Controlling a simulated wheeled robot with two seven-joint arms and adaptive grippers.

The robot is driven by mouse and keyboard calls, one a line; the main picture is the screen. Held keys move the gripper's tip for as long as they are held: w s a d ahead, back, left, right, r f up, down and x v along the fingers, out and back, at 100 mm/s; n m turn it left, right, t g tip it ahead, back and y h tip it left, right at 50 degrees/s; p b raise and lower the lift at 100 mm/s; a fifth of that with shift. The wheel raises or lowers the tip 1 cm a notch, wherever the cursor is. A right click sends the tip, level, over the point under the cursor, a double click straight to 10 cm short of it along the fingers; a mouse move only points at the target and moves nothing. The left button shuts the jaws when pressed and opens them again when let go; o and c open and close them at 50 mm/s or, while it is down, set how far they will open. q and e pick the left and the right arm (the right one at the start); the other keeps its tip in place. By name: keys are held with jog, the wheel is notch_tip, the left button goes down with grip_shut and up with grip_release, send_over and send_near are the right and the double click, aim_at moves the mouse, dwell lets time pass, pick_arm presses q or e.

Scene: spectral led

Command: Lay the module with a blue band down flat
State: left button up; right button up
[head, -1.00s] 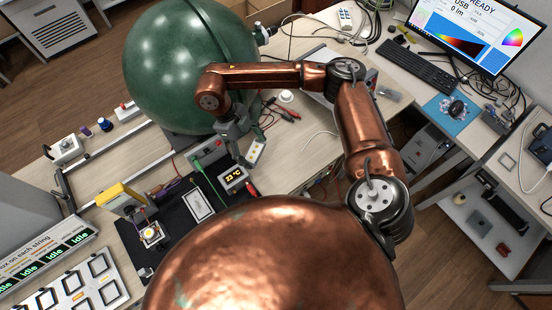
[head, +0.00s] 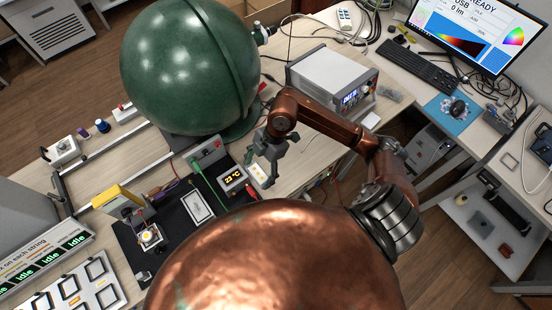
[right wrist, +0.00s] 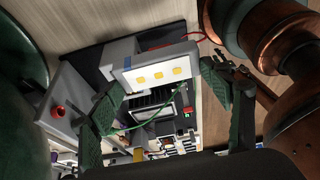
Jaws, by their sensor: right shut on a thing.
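The module with a blue band (right wrist: 158,66) is a pale block with several yellow LED squares on its face and blue at its left end in the right wrist view. My right gripper (right wrist: 160,92) is shut on it, with a green-grey finger at each side. My left gripper is not in view.
A large green sphere (head: 190,65) stands behind and left of the gripper. A grey instrument (head: 330,75) stands at the back right. A black mat (head: 165,205) with a white-framed plate (head: 197,207) lies to the left. A red-buttoned box (head: 207,152) and green cable are close by.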

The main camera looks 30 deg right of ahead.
jog(key=w+d+f, duration=0.2)
jog(key=d, duration=0.1)
jog(key=w+d+f, duration=0.2)
jog(key=d+f, duration=0.1)
jog(key=d, duration=0.1)
jog(key=w+d+f+b, duration=0.1)
jog(key=w+d+f, duration=0.1)
jog(key=d+f, duration=0.1)
jog(key=shift+w+d+f, duration=0.15)
jog(key=shift+w+d, duration=0.05)
jog(key=shift+w+d+f, duration=0.3)
jog(key=shift+d+f, duration=0.15)
jog(key=shift+f, duration=0.15)
jog(key=f, duration=0.3)
jog(key=shift+w+d+f+b, duration=0.15)
jog(key=shift+d+f+b, duration=0.05)
jog(key=shift+f+b, duration=0.15)
jog(key=o, duration=1.3)
jog(key=shift+r, duration=0.1)
jog(key=v, duration=1.2)
jog(key=shift+a+r+p, duration=0.1)
jog(key=shift+p, duration=0.25)
